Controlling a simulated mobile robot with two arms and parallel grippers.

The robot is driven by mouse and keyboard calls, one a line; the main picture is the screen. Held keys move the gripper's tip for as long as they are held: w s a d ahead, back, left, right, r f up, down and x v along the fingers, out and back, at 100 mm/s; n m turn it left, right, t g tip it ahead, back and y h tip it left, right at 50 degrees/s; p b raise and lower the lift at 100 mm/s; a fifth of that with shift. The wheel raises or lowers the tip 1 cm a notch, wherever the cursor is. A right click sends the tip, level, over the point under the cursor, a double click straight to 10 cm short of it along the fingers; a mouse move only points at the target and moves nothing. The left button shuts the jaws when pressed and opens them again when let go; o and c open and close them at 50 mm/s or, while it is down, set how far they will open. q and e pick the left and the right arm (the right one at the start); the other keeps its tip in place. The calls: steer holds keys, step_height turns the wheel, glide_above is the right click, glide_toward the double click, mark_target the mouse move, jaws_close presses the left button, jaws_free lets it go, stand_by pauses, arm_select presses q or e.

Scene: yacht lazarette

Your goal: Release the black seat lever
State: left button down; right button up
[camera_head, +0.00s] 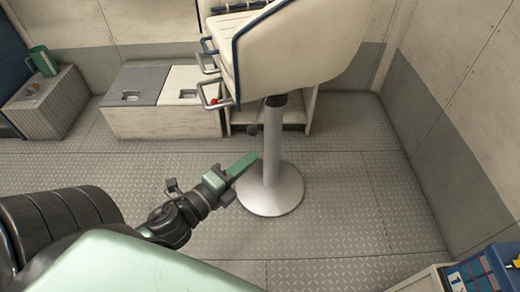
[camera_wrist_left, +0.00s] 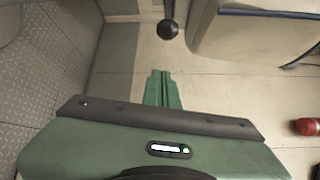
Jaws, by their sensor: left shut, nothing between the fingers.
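The black seat lever (camera_head: 253,130) sticks out to the left from the top of the seat's grey pedestal (camera_head: 272,150), just under the cream seat (camera_head: 300,45). In the left wrist view, its round black knob (camera_wrist_left: 168,29) hangs ahead of my fingers, with the shaft running up out of the frame. My left gripper (camera_head: 250,160) has green fingers, shut and empty, left of the pedestal and below the lever. The closed fingers also show in the left wrist view (camera_wrist_left: 161,82), apart from the knob. My right gripper is not in view.
The round pedestal base (camera_head: 270,190) stands on the patterned metal floor. A bench with hatches (camera_head: 165,100) lies behind to the left. A green mug (camera_head: 42,61) stands on a ribbed box (camera_head: 47,105). A blue crate (camera_head: 490,270) is at the lower right. Floor right of the pedestal is clear.

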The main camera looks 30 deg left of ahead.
arm_select(q)
steer(key=shift+s+a+r, duration=0.1)
steer(key=shift+s, duration=0.65)
steer(key=shift+s+a+r, duration=0.1)
steer(key=shift+s, duration=0.6)
